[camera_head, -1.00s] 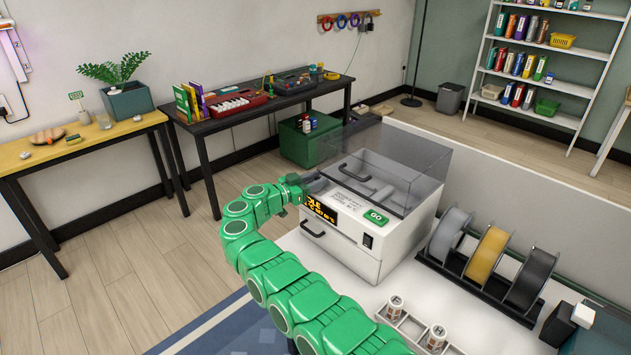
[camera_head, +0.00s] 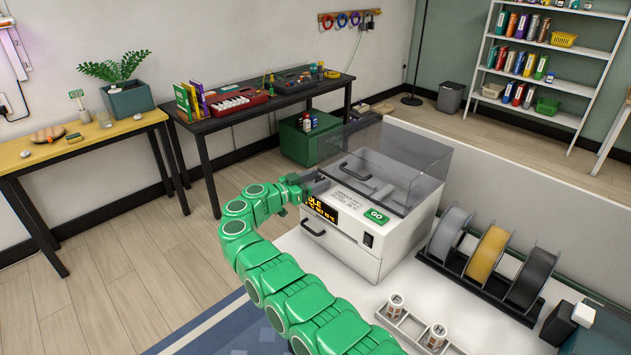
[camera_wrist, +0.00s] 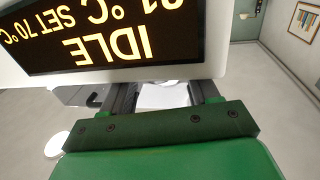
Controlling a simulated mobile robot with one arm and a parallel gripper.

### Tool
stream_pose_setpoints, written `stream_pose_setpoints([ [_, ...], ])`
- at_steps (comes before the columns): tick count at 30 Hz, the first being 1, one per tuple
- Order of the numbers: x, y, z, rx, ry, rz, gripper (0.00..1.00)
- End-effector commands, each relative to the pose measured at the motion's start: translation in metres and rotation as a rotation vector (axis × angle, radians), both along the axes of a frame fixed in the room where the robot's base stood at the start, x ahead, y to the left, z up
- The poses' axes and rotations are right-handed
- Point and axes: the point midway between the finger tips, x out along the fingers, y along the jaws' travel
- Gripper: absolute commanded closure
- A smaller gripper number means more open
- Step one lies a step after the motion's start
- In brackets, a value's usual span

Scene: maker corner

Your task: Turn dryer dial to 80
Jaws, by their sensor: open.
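The dryer (camera_head: 343,243) is a white box with a clear, tinted lid, on the white worktop. Its front display (camera_head: 322,208) is lit in amber. In the wrist view the display (camera_wrist: 105,38) is upside down and reads IDLE and SET 70 °C; the current temperature is partly cut off. My gripper (camera_head: 303,187) is at the upper left corner of the dryer front, beside the display. In the wrist view my gripper (camera_wrist: 163,95) has its two dark fingers apart, just beside the display panel. A pale surface shows between them. I cannot make out the dial; my gripper may hide it.
A spool rack (camera_head: 480,282) stands to the right, and a small tray (camera_head: 408,328) with two cylinders is in front. Open floor lies left.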

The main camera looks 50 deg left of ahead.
Motion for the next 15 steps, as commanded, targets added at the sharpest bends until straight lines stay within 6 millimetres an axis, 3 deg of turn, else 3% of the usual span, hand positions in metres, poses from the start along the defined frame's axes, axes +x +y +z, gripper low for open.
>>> stream_pose_setpoints([
  [8, -0.013, 0.002, 0.0, 0.0, 0.0, -0.002, 0.4],
  [15, -0.046, 0.009, 0.0, 0.0, 0.0, 0.001, 0.4],
])
